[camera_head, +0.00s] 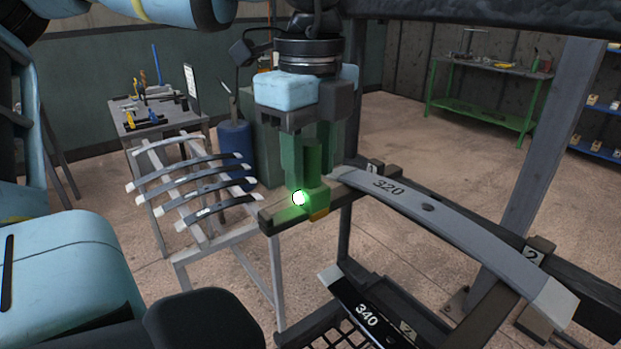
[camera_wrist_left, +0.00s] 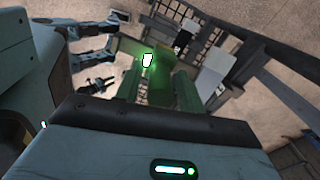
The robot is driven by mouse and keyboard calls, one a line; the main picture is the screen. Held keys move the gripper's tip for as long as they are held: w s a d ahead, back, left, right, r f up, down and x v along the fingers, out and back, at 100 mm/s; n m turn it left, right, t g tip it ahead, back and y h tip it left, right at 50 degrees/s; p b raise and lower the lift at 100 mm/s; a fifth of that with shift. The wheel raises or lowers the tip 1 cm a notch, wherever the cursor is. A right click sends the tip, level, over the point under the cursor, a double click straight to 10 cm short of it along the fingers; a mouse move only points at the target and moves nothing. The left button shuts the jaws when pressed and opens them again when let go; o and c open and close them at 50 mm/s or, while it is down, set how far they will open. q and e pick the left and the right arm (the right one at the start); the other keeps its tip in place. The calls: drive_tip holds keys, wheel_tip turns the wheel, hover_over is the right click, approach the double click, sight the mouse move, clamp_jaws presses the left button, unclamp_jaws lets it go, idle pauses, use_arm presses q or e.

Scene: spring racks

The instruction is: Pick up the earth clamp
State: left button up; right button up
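My left gripper (camera_head: 309,182) points down over the near end of a dark rack bar (camera_head: 283,215) in the head view. Its fingers are apart and lit green. A small green block with an orange-yellow piece (camera_head: 320,214) at its foot sits at the fingertips on the bar; it looks like the earth clamp, partly hidden by the fingers. My right gripper is not in view.
A grey leaf spring marked 320 (camera_head: 440,220) lies on the rack to the right, above a black one marked 340 (camera_head: 367,315). A white rack (camera_head: 240,240) with several springs stands left. A blue cylinder (camera_head: 235,142), a tool table (camera_head: 165,122) and a green bench (camera_head: 485,112) stand behind.

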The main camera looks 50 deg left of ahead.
use_arm(q)
drive_tip(key=c, duration=0.7)
clamp_jaws()
drive_tip(key=shift+r, duration=0.15)
